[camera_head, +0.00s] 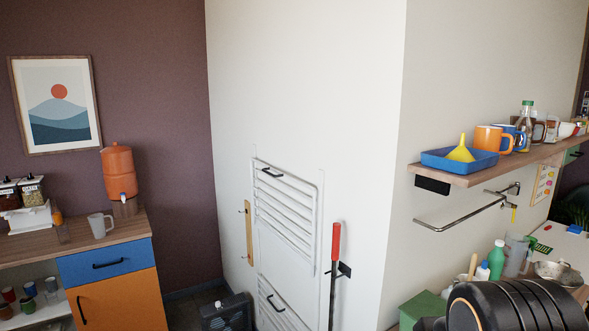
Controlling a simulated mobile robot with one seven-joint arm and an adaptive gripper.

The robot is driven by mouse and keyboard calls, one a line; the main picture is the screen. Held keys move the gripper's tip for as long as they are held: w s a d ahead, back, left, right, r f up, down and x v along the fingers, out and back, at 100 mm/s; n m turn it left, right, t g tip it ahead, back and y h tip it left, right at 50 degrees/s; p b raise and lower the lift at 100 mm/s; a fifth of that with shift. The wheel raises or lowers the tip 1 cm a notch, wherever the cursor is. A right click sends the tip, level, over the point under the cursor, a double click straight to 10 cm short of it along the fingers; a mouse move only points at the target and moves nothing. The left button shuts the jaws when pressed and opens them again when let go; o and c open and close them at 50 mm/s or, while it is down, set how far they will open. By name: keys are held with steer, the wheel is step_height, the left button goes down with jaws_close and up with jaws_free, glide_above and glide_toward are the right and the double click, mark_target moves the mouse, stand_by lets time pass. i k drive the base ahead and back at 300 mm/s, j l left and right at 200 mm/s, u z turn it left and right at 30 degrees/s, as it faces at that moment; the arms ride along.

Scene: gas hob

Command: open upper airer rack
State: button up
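The upper airer rack (285,211) is a white slatted frame on the white wall, at the middle of the head view. It looks folded up flat or nearly flat against the wall. A black handle (271,173) sits near its top edge. A second, lower airer rack (278,307) with its own black handle hangs below it, cut off by the bottom of the picture. My gripper is not in view.
A red-handled pole (335,242) hangs just right of the racks, near the wall corner. A wooden strip (249,232) is on their left. A wooden shelf (480,165) and a towel rail (462,215) stick out at the right. A wood-topped cabinet (107,255) stands at the left.

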mark_target(281, 174)
steer(key=i+j+z, duration=0.1)
steer(key=i+j, duration=0.15)
steer(key=i, duration=0.2)
steer(key=i+j+z, duration=0.15)
steer(key=i, duration=0.25)
steer(key=j, duration=0.1)
